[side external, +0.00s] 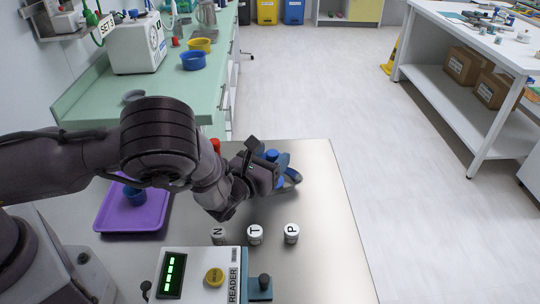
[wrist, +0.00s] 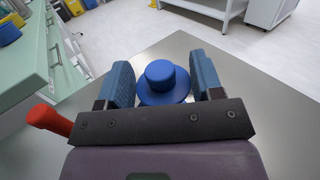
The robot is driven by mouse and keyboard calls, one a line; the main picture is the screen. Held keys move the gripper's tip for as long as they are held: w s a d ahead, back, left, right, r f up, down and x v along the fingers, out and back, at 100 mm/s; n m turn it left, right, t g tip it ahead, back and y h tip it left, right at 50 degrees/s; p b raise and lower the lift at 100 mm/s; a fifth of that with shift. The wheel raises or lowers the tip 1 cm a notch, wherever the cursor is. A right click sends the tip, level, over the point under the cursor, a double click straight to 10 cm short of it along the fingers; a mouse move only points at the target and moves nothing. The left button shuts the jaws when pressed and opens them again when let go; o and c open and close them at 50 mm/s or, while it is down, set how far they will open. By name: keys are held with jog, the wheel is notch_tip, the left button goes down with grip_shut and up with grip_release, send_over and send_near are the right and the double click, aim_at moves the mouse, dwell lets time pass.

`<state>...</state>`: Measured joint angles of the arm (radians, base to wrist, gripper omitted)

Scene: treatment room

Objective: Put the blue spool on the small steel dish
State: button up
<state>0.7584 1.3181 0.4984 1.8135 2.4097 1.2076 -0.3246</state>
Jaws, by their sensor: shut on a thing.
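The blue spool (wrist: 165,82) sits between the two blue finger pads of my gripper (wrist: 165,88) in the wrist view, its round knob and wider flange facing the camera. My gripper is shut on it. In the side view my gripper (side external: 275,168) is over the right part of the steel table, with the blue spool (side external: 271,155) partly hidden by the fingers. A dark curved edge (side external: 293,176) shows just right of the fingers; I cannot tell whether it is the small steel dish. The dish is not clearly visible in either view.
A purple tray (side external: 110,216) with a blue round item (side external: 135,196) lies left of my gripper. Three lettered white caps (side external: 255,234) stand in front, near the reader box (side external: 200,272). A red-handled thing (wrist: 48,120) is beside the gripper. Bare steel table lies to the right.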

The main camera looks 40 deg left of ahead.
jog(key=shift+f, duration=0.55)
jog(key=o, duration=0.9)
